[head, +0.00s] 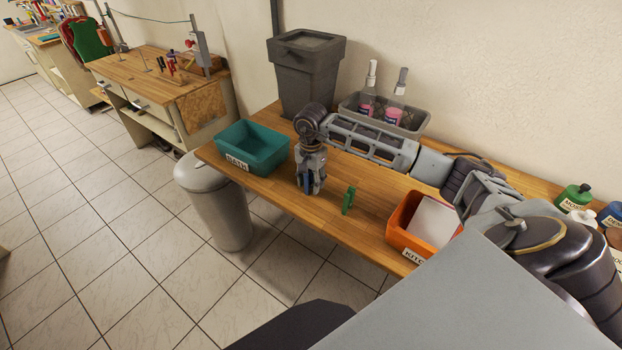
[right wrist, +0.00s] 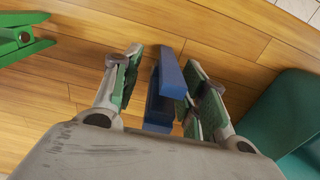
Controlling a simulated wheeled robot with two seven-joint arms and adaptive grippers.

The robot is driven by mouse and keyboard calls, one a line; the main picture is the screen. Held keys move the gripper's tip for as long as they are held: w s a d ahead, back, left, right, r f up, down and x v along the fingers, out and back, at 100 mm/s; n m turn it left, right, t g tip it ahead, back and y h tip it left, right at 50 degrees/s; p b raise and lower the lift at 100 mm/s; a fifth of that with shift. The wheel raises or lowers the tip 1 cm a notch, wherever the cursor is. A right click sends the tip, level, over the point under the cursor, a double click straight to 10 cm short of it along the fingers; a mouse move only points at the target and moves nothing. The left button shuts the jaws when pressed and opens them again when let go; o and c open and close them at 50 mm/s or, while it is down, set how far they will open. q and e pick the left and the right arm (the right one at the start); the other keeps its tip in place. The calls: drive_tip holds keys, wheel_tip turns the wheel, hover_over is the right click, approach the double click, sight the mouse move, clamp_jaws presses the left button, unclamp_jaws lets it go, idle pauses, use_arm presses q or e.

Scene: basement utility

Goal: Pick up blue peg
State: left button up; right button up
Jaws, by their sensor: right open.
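The blue peg (right wrist: 168,90) is a clothespin-like piece standing out between the fingers of my right gripper (right wrist: 160,80) in the right wrist view. The fingers are open, one on each side of it. The right finger is very close to the peg; I cannot tell if they touch. A wider gap shows on the left. In the head view my right gripper (head: 311,183) points down at the wooden table and mostly hides the peg. My left gripper is not in view.
A green peg (head: 348,200) stands to the right of the gripper. A teal BATH bin (head: 235,165) is left, an orange KITCHEN-type bin (head: 398,222) right. A grey caddy (head: 350,104) with bottles and a lidded dark bin (head: 306,85) stand behind.

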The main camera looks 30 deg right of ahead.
idle(0.3)
drive_tip(key=c, duration=0.8)
drive_tip(key=shift+r, duration=0.15)
drive_tip(key=shift+c, duration=0.2)
wheel_tip(320, 180, up, 7)
drive_tip(key=shift+r+b, duration=0.15)
drive_tip(key=shift+b, duration=0.7)
drive_tip(key=shift+r, duration=1.25)
